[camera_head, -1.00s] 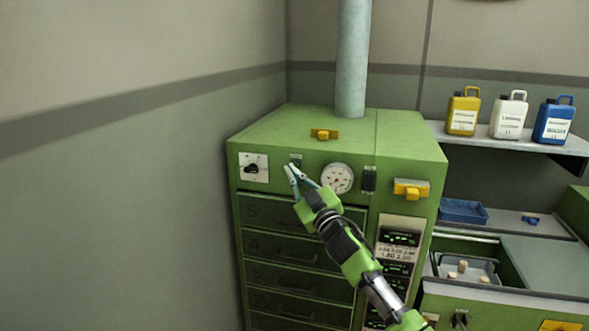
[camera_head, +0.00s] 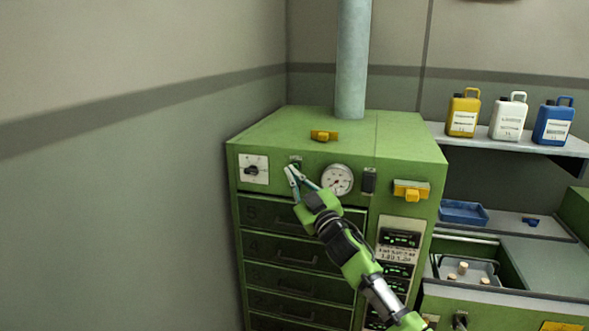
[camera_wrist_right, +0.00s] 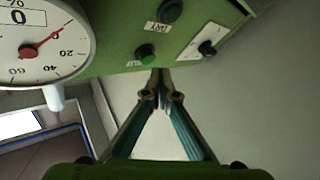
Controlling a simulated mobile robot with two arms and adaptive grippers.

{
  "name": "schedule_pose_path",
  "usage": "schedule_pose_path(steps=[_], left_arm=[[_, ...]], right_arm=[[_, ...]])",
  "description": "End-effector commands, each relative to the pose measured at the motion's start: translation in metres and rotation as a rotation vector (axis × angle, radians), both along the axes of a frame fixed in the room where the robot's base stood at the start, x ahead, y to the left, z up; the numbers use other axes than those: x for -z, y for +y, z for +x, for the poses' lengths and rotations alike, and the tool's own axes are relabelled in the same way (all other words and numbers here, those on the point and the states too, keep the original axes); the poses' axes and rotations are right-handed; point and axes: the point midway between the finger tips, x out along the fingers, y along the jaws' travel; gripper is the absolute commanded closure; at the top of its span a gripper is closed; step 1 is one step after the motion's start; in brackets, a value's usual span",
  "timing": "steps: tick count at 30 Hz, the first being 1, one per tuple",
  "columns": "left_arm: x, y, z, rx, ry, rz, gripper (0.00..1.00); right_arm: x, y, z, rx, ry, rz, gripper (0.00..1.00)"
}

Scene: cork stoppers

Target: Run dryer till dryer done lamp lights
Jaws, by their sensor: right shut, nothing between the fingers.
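The green dryer cabinet (camera_head: 405,140) stands in the corner, with a pipe rising from its top. My right gripper (camera_head: 291,168) is at its upper front panel, left of the round gauge (camera_head: 337,180). In the right wrist view the right gripper's fingertips (camera_wrist_right: 159,72) are shut together, empty, just below a green button (camera_wrist_right: 147,57); I cannot tell if they touch it. A dark round fitting (camera_wrist_right: 170,11) and a small label (camera_wrist_right: 157,27) sit beyond the button; the fitting looks unlit. A black rotary switch (camera_head: 251,170) is on a white plate. My left gripper is not in view.
Numbered drawers (camera_head: 296,257) fill the dryer front below the panel. A yellow-handled fitting (camera_head: 411,194) and green-lit displays (camera_head: 400,238) are to the right. Yellow, white and blue jugs (camera_head: 553,122) stand on a shelf. A tray (camera_head: 488,271) holds corks. The wall is close on the left.

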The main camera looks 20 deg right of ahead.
Motion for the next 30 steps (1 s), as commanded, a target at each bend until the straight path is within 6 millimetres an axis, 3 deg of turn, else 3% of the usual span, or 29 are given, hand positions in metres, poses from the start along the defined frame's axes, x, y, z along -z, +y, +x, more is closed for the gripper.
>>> schedule_pose_path(steps=[30], left_arm=[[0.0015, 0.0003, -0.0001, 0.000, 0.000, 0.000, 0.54]], right_arm=[[-0.0003, -0.0053, 0.0074, 0.000, 0.000, 0.000, 1.00]])
